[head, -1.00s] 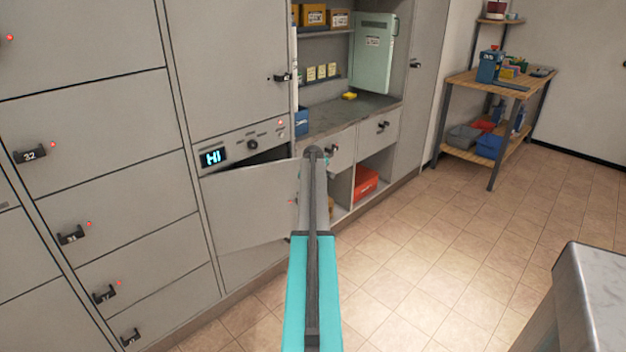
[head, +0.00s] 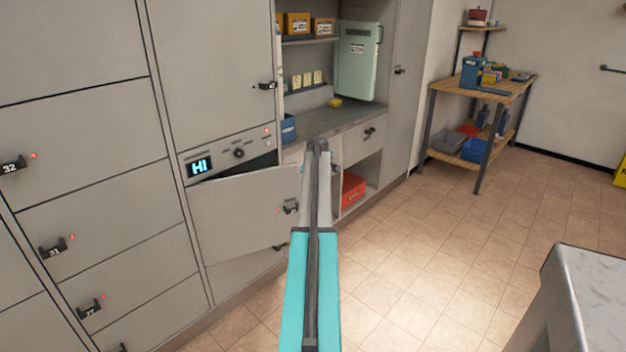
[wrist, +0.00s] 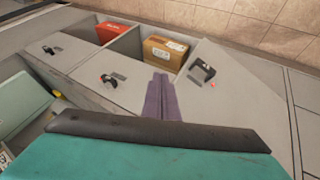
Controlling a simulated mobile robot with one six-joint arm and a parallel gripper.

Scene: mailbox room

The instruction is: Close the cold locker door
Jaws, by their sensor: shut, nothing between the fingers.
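The cold locker door (head: 240,210) is a grey panel standing ajar below the lit "HI" display (head: 199,167). A dark gap shows above it. Its black handle (head: 290,207) is near its right, free edge, and the handle (wrist: 202,70) also shows in the wrist view beside a red light. My gripper's purple fingers (wrist: 160,98) are together and empty in the wrist view, left of the door's handle and over the drawer fronts. I cannot tell whether they touch the door. In the head view my arm reaches up just right of the door's free edge and the fingers are not distinct.
Cabinet drawers (head: 364,140) and a shelf with a red box (head: 353,190) are right of the door. Closed lockers (head: 85,185) fill the left. A marble-topped counter (head: 600,295) stands at the right front. A wooden table (head: 485,90) is farther back. Tiled floor between is clear.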

